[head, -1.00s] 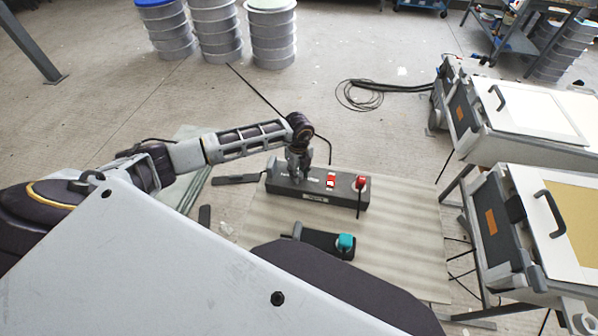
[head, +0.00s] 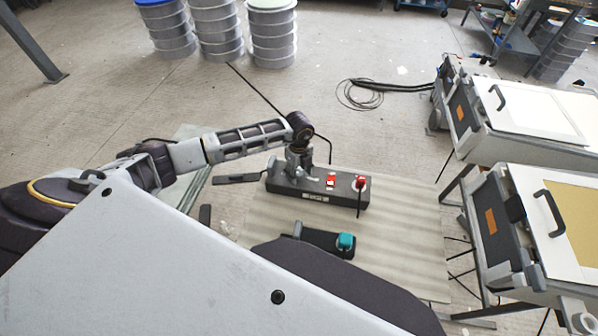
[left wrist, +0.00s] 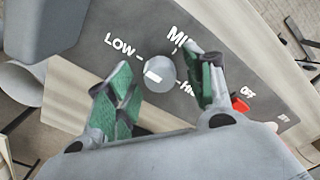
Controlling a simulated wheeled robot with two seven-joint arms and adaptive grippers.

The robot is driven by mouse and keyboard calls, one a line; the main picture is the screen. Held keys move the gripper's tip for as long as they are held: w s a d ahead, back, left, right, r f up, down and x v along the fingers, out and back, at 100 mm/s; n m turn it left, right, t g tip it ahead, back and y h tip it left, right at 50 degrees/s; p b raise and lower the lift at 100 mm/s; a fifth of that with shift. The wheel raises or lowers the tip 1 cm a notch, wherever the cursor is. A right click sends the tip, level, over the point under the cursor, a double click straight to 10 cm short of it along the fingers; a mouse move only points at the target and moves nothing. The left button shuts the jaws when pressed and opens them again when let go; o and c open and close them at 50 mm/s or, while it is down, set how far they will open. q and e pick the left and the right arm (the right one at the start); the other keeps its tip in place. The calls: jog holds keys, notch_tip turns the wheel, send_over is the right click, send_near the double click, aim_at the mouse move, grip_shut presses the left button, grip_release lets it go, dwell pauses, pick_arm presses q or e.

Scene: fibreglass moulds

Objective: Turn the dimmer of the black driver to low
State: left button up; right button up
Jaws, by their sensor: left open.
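The black driver (head: 340,199) is a long dark box on the pale board. In the left wrist view its dimmer is a round grey knob (left wrist: 159,67) with a white mark on its lower-left part. LOW is printed at its upper left, MID above it, and a partly hidden HI label at its right. My left gripper (head: 298,176) is over the driver's left end, hiding the knob in the head view. In the left wrist view its green-padded fingers (left wrist: 165,90) are open on either side of the knob, with visible gaps.
A red switch (head: 331,180) and a red plug (head: 361,183) with a black cable are right of my gripper. A black pedal-like unit with a teal knob (head: 346,241) lies in front on the board (head: 405,235). Grey cases (head: 515,235) stand at right.

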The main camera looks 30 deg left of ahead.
aim_at(299, 173)
pick_arm(q)
notch_tip(299, 173, up, 12)
dwell(1.0)
jog(key=shift+f, duration=0.1)
dwell(0.5)
